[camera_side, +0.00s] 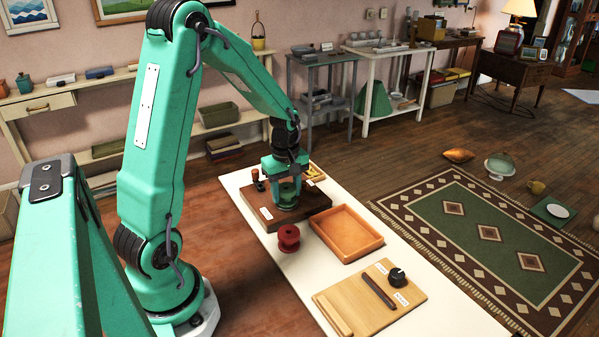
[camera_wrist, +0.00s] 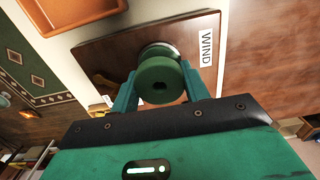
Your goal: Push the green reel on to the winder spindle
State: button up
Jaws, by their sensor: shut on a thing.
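The green reel (camera_wrist: 160,82) is between the two fingers of my gripper (camera_wrist: 161,74) in the wrist view, its dark centre hole facing the camera. My gripper also shows in the side view (camera_side: 287,186), pointing down over the dark wooden winder board (camera_side: 256,201). The reel hides the spindle, so I cannot tell whether the spindle is in the hole or how far the reel is seated.
A red reel (camera_side: 289,238) stands on the white table (camera_side: 293,272) in front of the winder. An orange-brown tray (camera_side: 346,234) lies to its right. A light wooden board (camera_side: 370,300) with a black knob (camera_side: 397,277) is nearer the camera.

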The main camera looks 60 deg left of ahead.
jog(key=o, duration=1.5)
jog(key=shift+r, duration=0.1)
jog(key=shift+r, duration=3.8)
jog(key=shift+d+r, duration=0.1)
